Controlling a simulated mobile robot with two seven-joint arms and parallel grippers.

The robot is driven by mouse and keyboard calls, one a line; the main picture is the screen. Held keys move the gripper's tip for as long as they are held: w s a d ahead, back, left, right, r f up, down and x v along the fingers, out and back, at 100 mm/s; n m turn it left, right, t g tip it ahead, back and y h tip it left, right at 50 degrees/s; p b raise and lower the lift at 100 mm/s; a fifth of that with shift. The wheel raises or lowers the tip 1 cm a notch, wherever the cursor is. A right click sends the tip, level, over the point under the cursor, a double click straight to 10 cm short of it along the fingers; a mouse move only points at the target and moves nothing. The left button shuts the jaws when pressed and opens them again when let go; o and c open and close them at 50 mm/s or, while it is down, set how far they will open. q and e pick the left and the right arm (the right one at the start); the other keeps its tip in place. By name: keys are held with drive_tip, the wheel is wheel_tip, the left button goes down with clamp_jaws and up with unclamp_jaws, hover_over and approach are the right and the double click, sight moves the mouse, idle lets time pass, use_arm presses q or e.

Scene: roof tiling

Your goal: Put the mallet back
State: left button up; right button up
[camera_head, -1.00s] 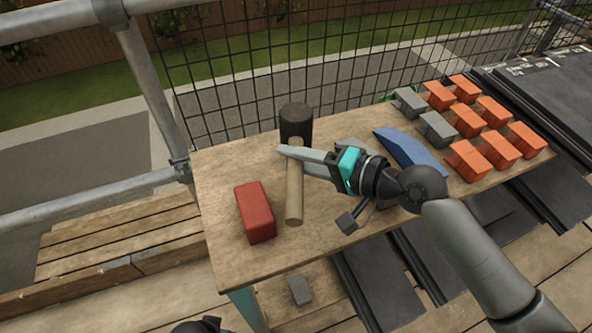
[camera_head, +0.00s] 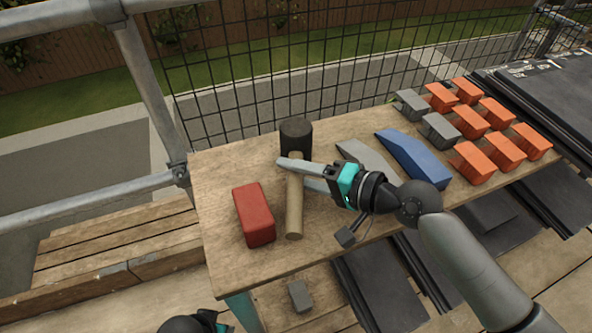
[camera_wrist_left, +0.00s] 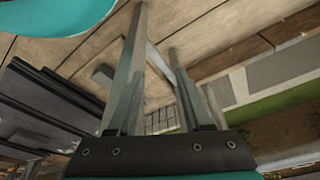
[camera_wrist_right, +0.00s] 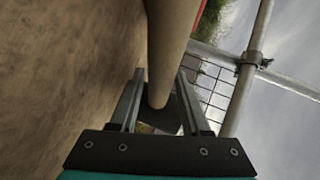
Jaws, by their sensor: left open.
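The mallet lies on the wooden table (camera_head: 225,170), its black head (camera_head: 296,135) toward the mesh and its pale wooden handle (camera_head: 294,215) pointing toward me. My right gripper (camera_head: 292,174) reaches in from the right at the handle just below the head. In the right wrist view the handle (camera_wrist_right: 172,40) runs between the two spread fingers (camera_wrist_right: 160,95), with gaps visible beside it. My left gripper (camera_wrist_left: 155,50) is open and empty, away from the mallet. Only part of the left arm shows at the bottom edge of the head view.
A red block (camera_head: 254,214) lies close left of the handle. A grey wedge (camera_head: 368,157) and a blue wedge (camera_head: 415,158) lie to the right, partly behind my right arm. Several orange pieces (camera_head: 470,121) and grey pieces (camera_head: 411,103) stand at the far right. Mesh fencing borders the back.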

drive_tip(key=shift+o, duration=1.2)
drive_tip(key=shift+r, duration=0.2)
drive_tip(key=p+v, duration=0.1)
drive_tip(key=v, duration=0.9)
drive_tip(key=shift+s+d+f, duration=0.1)
drive_tip(key=shift+s+d, duration=0.1)
drive_tip(key=shift+d, duration=0.1)
use_arm(q)
drive_tip(key=shift+s+a+f, duration=0.1)
drive_tip(key=shift+s+f, duration=0.25)
drive_tip(key=shift+f, duration=0.2)
drive_tip(key=shift+s+a+f, duration=0.1)
drive_tip(key=shift+s+f, duration=0.2)
drive_tip(key=shift+f, duration=0.25)
use_arm(e)
drive_tip(key=shift+s+d+r, duration=0.3)
drive_tip(key=shift+s+d, duration=0.05)
drive_tip(key=shift+d, duration=0.15)
